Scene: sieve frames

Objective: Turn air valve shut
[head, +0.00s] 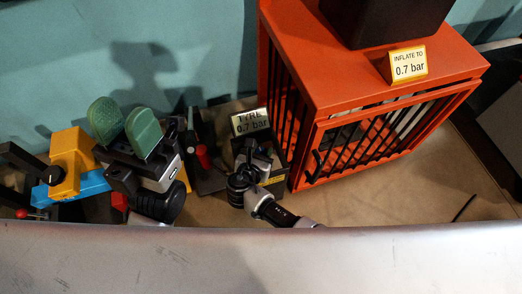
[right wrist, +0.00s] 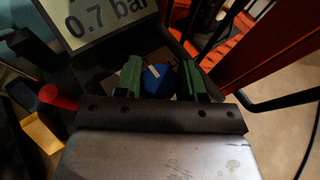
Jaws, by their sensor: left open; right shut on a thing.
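My right gripper (right wrist: 160,82) is shut on a blue knob (right wrist: 157,79), held between its two green pads; the knob seems to be the air valve's handle. In the head view my right gripper (head: 256,158) is below the TYRE sign, and its own body hides the knob there. My left gripper (head: 124,126) is open and empty, its two green pads raised and apart. It is to the left of a red handle (head: 203,157) on a dark unit. The red handle also shows in the right wrist view (right wrist: 58,97).
A TYRE 0.7 bar sign (head: 250,123) stands just behind my right gripper. An orange barred cage (head: 300,92) rises close to its right, with an INFLATE TO 0.7 bar sign (head: 408,65) on top. A yellow block (head: 72,152) is left of my left gripper. Floor at right is mostly clear.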

